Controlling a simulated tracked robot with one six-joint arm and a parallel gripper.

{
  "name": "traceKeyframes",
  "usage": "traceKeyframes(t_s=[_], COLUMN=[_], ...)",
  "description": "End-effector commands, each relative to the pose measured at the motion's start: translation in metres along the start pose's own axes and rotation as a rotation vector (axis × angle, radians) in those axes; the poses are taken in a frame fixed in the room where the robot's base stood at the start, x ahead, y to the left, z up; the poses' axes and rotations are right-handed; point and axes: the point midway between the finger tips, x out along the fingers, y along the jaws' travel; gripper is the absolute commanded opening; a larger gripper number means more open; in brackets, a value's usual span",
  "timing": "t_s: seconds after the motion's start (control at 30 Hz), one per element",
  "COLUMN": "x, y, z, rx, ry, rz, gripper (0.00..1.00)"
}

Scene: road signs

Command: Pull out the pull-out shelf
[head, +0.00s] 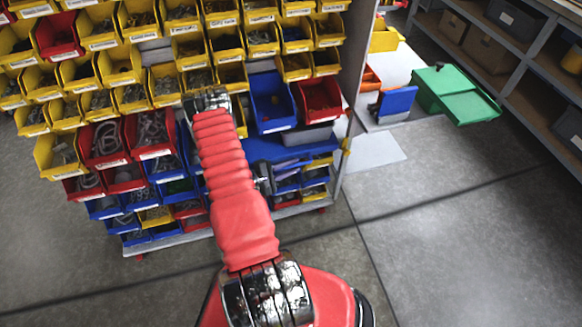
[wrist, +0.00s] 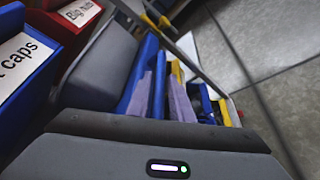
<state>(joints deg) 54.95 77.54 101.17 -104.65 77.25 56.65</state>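What looks like the pull-out shelf is a flat blue surface (head: 288,149) in the lower right part of the bin rack, under a grey bin (head: 308,135). In the wrist view, a blue strip (wrist: 137,78) beside the large grey bin (wrist: 103,66) may be its edge. My red ribbed arm reaches up in front of the rack. A dark part at the arm's right, seemingly my gripper (head: 265,178), is just below and left of the blue surface. I cannot tell whether it touches it. My grey gripper housing fills the bottom of the wrist view; no fingers show there.
The rack holds many yellow, red and blue bins (head: 272,103). Its grey side post (head: 352,70) stands right of the blue surface. The concrete floor at right is clear.

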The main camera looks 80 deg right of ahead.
Motion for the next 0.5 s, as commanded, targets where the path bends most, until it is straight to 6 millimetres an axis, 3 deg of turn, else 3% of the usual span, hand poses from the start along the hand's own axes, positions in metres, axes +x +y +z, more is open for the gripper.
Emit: traceKeyframes(t_s=[0.27, 0.5], x=[0.0007, 0.0006], y=[0.0, -0.0004], z=[0.0001, 0.0003], rx=[0.0, -0.001], ry=[0.0, 0.0], rz=[0.0, -0.001], gripper=[0.19, 0.03])
